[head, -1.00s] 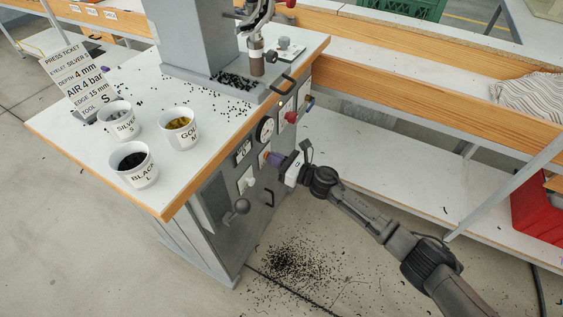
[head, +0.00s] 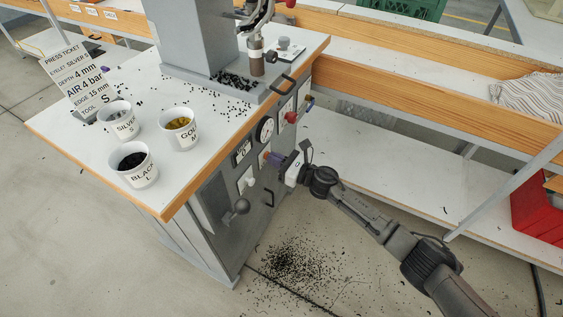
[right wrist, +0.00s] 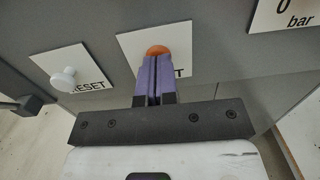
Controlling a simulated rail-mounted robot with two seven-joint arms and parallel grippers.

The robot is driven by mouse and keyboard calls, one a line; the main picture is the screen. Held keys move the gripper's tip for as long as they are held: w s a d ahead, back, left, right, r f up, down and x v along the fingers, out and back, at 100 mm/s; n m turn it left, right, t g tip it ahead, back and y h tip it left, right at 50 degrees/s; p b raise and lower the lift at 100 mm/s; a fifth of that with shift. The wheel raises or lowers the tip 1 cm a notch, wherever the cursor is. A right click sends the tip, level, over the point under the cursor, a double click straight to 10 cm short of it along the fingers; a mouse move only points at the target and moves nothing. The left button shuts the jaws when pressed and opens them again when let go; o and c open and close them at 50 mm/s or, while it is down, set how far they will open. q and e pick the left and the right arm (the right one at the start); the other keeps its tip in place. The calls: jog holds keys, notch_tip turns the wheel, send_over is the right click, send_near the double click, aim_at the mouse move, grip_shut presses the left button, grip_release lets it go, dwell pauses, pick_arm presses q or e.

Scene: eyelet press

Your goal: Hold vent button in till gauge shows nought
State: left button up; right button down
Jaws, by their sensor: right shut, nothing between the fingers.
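The orange vent button (right wrist: 155,50) sits on a white plate whose label is mostly hidden, only a final T showing. My right gripper (right wrist: 156,62) is shut and empty. Its purple fingertips are at the button's face and appear to touch it; how far the button is in cannot be told. In the head view the right gripper (head: 270,157) reaches the press cabinet's front from the right. The round gauge (head: 265,130) is above the button on the same panel; its needle is too small to read. My left gripper is not in view.
A white RESET knob (right wrist: 63,78) is left of the vent button. Cups of eyelets, including a black one (head: 133,163), stand on top. Spilled eyelets (head: 290,262) lie on the floor.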

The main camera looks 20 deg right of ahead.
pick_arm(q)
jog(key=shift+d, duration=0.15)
pick_arm(e)
jog(key=shift+s+a+r, duration=0.1)
jog(key=shift+a, duration=0.1)
dwell(0.6)
pick_arm(q)
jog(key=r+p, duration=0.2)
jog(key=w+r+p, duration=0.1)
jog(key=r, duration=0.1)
jog(key=shift+p, duration=0.4)
pick_arm(e)
jog(key=v, duration=1.4)
jog(key=shift+d, duration=0.25)
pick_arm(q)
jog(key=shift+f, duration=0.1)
